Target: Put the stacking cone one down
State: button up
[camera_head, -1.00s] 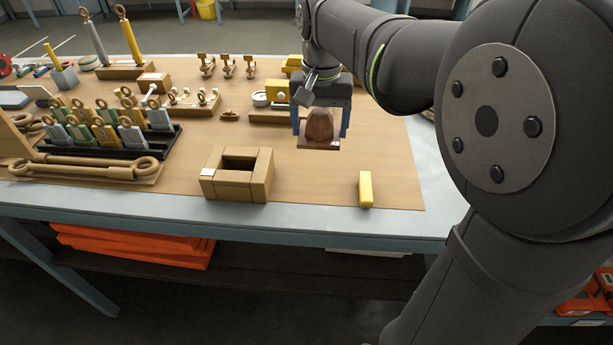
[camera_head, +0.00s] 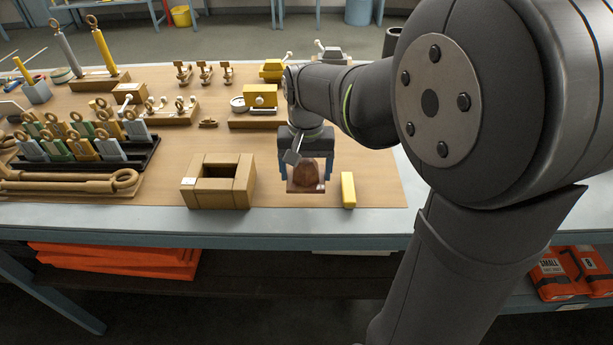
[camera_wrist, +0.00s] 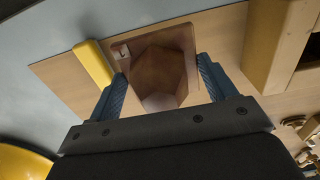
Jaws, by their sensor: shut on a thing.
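The stacking cone (camera_head: 307,175) is a brown, wooden-looking block with a rounded, narrowing top and a square base plate. My gripper (camera_head: 306,172) is shut on it from above, with one blue finger on each side. In the wrist view, the cone (camera_wrist: 162,78) sits between the blue fingers of my gripper (camera_wrist: 164,88), and a small pale label shows at a corner of its base. The cone is upright near the table's front edge. I cannot tell whether its base touches the wooden table top.
A yellow bar (camera_head: 348,190) lies just right of the cone. An open wooden box (camera_head: 219,183) stands to its left. A black rack (camera_head: 85,155) of tagged pieces is farther left. The wooden table top (camera_head: 380,180) is bare right of the yellow bar.

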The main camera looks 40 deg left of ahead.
aim_at(296, 184)
jog(key=shift+s+a+f, duration=0.6)
jog(key=shift+a+f, duration=0.15)
jog(key=shift+a, duration=0.2)
jog(key=shift+f, duration=1.9)
jog(key=o, duration=1.4)
jog(key=shift+f, duration=0.15)
notch_tip(296, 184, up, 12)
jog(key=shift+r, duration=0.2)
jog(key=shift+f, duration=0.1)
jog(key=shift+f, duration=4.15)
